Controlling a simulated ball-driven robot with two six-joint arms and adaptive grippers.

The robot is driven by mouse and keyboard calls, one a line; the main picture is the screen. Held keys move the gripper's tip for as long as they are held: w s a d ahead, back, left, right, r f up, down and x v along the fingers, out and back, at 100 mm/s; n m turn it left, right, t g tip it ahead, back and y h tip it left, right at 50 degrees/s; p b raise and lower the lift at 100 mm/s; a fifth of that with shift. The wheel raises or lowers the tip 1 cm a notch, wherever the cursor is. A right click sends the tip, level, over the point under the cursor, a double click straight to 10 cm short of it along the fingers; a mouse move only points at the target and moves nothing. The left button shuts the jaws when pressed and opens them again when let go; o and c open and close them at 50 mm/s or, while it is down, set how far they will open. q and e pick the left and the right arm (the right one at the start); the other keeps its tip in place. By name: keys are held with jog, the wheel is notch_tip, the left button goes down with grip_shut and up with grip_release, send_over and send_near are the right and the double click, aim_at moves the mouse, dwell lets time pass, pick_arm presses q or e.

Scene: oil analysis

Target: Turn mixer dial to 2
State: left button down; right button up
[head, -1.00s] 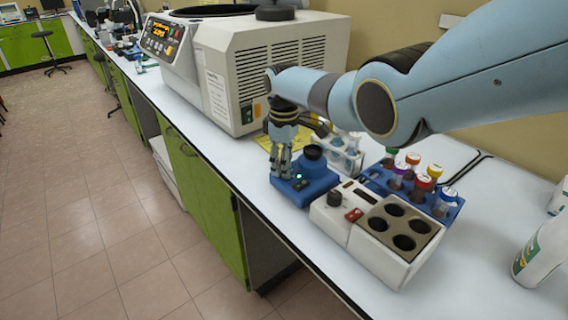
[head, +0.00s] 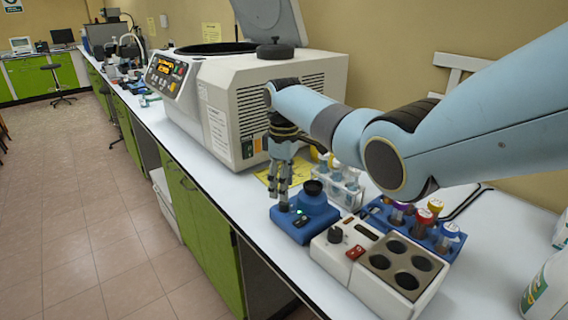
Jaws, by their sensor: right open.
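The mixer (head: 300,228) is a small blue box with a black round cup on top and a small green light on its front face. It stands on the white bench in the head view. Its dial is too small to make out clearly near the gripper. My right gripper (head: 283,202) points down at the left front part of the mixer, with its fingertips just above or touching it; I cannot tell which. It is open and I see nothing held in it. My left gripper is not in view.
A white heating block (head: 350,262) with dark wells stands right of the mixer. Behind are a blue rack (head: 420,240) of capped tubes and a clear rack (head: 340,188) of flasks. A large centrifuge (head: 225,95) stands behind left. A white bottle (head: 545,290) is at the right edge.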

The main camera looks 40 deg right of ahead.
notch_tip(320, 180, up, 7)
dwell(0.8)
